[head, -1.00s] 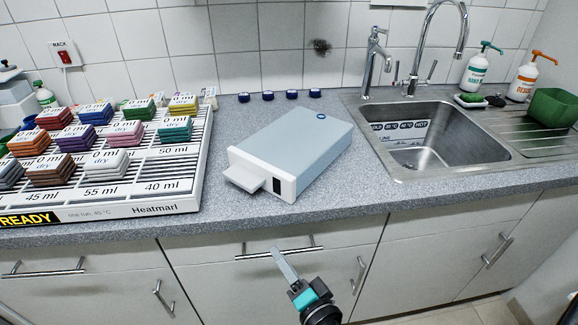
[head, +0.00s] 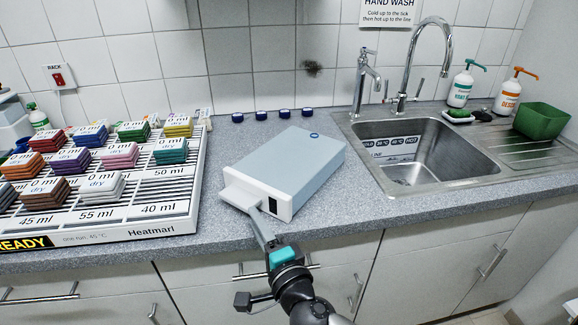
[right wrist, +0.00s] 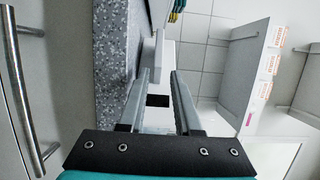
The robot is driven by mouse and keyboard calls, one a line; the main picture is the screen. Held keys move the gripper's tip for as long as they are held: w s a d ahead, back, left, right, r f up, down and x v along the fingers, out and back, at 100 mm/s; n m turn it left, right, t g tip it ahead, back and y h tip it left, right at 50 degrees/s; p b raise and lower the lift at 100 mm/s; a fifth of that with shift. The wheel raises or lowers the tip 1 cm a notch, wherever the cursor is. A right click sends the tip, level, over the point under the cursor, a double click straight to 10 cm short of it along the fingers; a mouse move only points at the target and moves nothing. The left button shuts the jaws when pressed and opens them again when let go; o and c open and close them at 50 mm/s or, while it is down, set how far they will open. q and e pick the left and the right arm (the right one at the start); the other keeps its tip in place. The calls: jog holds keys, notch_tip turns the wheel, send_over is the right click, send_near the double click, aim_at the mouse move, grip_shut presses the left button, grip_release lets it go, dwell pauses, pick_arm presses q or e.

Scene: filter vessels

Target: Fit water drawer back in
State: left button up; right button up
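The blue-grey box (head: 295,163) stands on the counter with a white front. The white water drawer (head: 240,196) sticks out from the left part of that front, beside a dark window (head: 273,205). My right gripper (head: 262,226) is at the drawer's near right edge, just below the box front. In the right wrist view its two fingers (right wrist: 160,88) are apart with a gap between them, and the drawer (right wrist: 150,58) shows by the left fingertip. I cannot tell whether they touch. The dark window (right wrist: 157,101) shows between the fingers. My left gripper is not in view.
A white rack (head: 130,228) with several coloured pad stacks stands to the left. A sink (head: 420,150) is to the right. Several blue caps (head: 260,115) lie behind the box. The counter edge and cabinet handles are below my right arm.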

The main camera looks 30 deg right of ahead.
aim_at(246, 200)
jog(key=shift+w, duration=1.6)
jog(key=w+b, duration=0.1)
jog(key=w, duration=0.2)
jog(key=shift+w+f, duration=0.1)
jog(key=shift+f, duration=0.05)
jog(key=shift+w+b, duration=0.3)
jog(key=shift+w, duration=0.2)
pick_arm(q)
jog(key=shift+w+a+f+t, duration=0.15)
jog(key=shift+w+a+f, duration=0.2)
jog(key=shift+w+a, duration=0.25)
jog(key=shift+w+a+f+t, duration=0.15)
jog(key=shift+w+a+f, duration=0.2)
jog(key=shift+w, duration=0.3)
pick_arm(e)
jog(key=shift+c, duration=0.2)
jog(key=c, duration=0.4)
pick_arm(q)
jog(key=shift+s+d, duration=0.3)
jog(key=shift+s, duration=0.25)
pick_arm(e)
grip_shut()
